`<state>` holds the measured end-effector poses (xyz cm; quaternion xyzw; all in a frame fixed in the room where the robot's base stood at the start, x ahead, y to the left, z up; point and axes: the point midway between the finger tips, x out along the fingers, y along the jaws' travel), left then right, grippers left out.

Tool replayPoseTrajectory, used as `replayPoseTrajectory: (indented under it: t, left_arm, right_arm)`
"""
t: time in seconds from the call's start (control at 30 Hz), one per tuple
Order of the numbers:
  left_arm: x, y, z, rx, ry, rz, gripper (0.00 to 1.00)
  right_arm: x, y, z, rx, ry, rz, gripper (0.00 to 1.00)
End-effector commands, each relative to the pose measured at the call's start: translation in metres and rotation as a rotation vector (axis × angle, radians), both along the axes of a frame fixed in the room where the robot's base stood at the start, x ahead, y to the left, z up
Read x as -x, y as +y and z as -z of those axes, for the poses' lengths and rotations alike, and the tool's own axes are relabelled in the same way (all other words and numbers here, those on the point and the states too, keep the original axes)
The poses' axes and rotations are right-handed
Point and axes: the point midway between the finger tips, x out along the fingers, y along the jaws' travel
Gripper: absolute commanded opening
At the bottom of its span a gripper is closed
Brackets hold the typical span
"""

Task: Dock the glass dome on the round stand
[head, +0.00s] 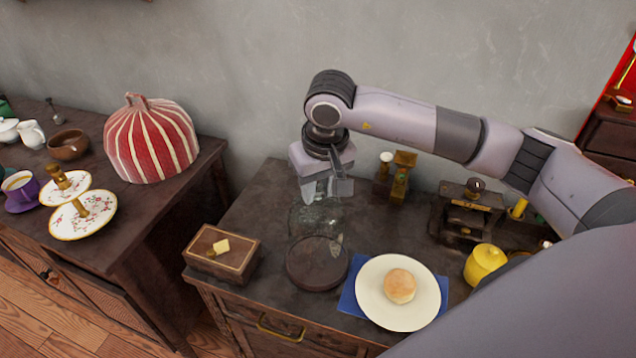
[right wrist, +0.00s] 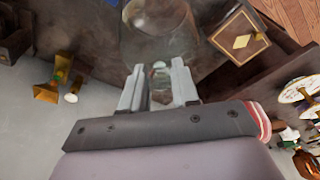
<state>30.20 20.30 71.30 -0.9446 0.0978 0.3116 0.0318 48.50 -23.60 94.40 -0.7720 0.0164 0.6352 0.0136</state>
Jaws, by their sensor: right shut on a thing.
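The clear glass dome (head: 312,222) hangs upright under my right gripper (head: 326,188), above the dark table. My right gripper is shut on the dome's top knob; the knob shows between the fingers (right wrist: 158,88) in the right wrist view, with the glass dome (right wrist: 155,38) beyond them. The dark round stand (head: 317,265) is on the table, below the dome in the head view. The dome's lower edge is faint and overlaps the back of the stand in the picture; I cannot tell whether they touch. My left gripper is not in view.
A wooden box (head: 222,250) with a yellow square on its lid stands left of the stand. A cream plate (head: 372,308) with a bun lies on a blue napkin at right. Brass pieces (head: 402,172) and a yellow pot (head: 485,264) stand farther right.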

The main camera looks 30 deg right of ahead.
Motion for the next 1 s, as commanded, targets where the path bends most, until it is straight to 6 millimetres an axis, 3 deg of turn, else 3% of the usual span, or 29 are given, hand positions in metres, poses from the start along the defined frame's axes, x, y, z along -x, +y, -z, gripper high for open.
replayPoseTrajectory:
  t: [0.43,1.0]
  left_arm:
    - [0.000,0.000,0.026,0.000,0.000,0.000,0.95]
    - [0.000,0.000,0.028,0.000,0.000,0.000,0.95]
  right_arm:
    - [0.000,0.000,0.045,-0.001,-0.002,0.000,0.00]
    - [0.000,0.000,0.049,-0.001,-0.002,0.000,0.00]
